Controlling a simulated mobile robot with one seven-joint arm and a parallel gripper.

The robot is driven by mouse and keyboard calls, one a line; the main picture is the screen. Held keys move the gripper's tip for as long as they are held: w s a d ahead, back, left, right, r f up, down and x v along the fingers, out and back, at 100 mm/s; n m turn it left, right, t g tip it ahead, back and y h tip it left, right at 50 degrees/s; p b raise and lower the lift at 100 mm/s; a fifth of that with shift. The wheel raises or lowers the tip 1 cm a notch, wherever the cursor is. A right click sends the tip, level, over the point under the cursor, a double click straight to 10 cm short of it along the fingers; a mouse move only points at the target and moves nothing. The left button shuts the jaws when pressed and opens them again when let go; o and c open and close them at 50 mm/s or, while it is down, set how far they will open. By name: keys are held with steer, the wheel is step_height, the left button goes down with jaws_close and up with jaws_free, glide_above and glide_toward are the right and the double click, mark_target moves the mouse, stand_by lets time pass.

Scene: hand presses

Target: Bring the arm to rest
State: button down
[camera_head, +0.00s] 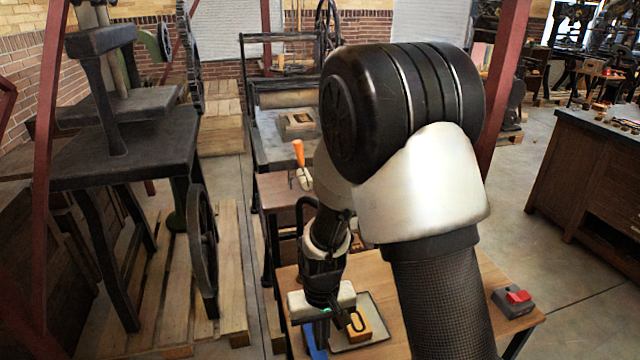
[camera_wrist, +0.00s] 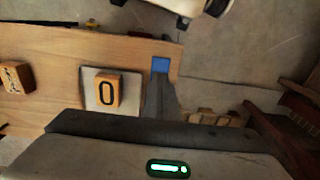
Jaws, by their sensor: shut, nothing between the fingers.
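My arm reaches down over a wooden table (camera_head: 395,300) in the head view, its black and white elbow filling the middle. My gripper (camera_head: 321,338) points down above the table's near left part and is shut and empty. In the wrist view the closed fingers of my gripper (camera_wrist: 160,95) stand just right of a wooden block marked with a black ring (camera_wrist: 106,93). The fingers look apart from this block. The block (camera_head: 359,325) lies on a light grey plate (camera_head: 377,318). My arm hides part of the table.
A blue patch (camera_wrist: 160,65) shows by the fingertips. A grey box with a red button (camera_head: 513,299) is at the table's right. Another wooden block (camera_wrist: 15,77) lies left. An orange-handled tool (camera_head: 299,155) stands behind. A dark hand press (camera_head: 120,150) is left; floor is open right.

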steer(key=s+d+r+t+p, duration=0.1)
steer(key=s+d+r, duration=0.1)
steer(key=r, duration=0.7)
steer(key=s+d+r+m+t+p, duration=0.1)
steer(key=s+d+r+t+p, duration=0.15)
steer(key=r, duration=0.75)
steer(key=s+d+r+p, duration=0.1)
steer(key=d+r, duration=0.2)
steer(key=r, duration=0.6)
steer(key=s+d+r+m+t+p, duration=0.1)
steer(key=s+d+r+t, duration=0.1)
steer(key=s+r, duration=0.5)
steer(key=shift+s+d+r, duration=0.15)
steer(key=shift+d+r, duration=0.25)
steer(key=shift+d, duration=0.05)
